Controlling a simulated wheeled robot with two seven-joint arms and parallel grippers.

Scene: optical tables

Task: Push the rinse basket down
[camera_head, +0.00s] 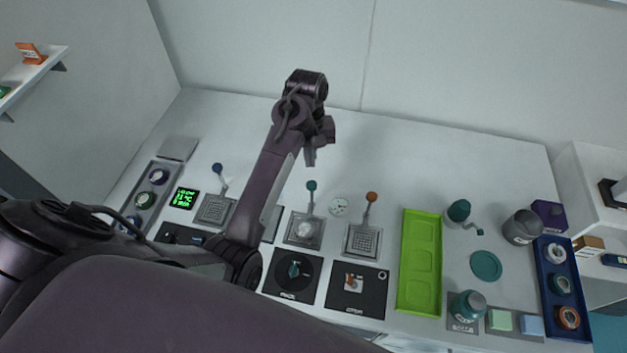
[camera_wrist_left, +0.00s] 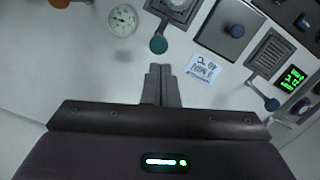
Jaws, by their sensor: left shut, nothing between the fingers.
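My left gripper (camera_head: 310,160) is shut and empty, held above the table just beyond a teal-knobbed lever (camera_head: 311,186). In the left wrist view its closed fingertips (camera_wrist_left: 160,68) appear just below the round teal knob (camera_wrist_left: 158,44), with a small gap in the picture. This lever rises from a square grated station (camera_head: 304,230) with a pale shiny thing in its middle. Similar stations have a blue-knobbed lever (camera_head: 217,169) at left and an orange-knobbed lever (camera_head: 371,197) at right. I cannot read which one is the rinse basket. My right gripper is out of view.
A round dial (camera_head: 339,206) lies between the teal and orange levers. A label card (camera_wrist_left: 204,68) lies beside the teal lever. A green tray (camera_head: 420,262), a teal bottle (camera_head: 467,305) and a grey cup (camera_head: 521,227) stand right. The table behind the levers is clear.

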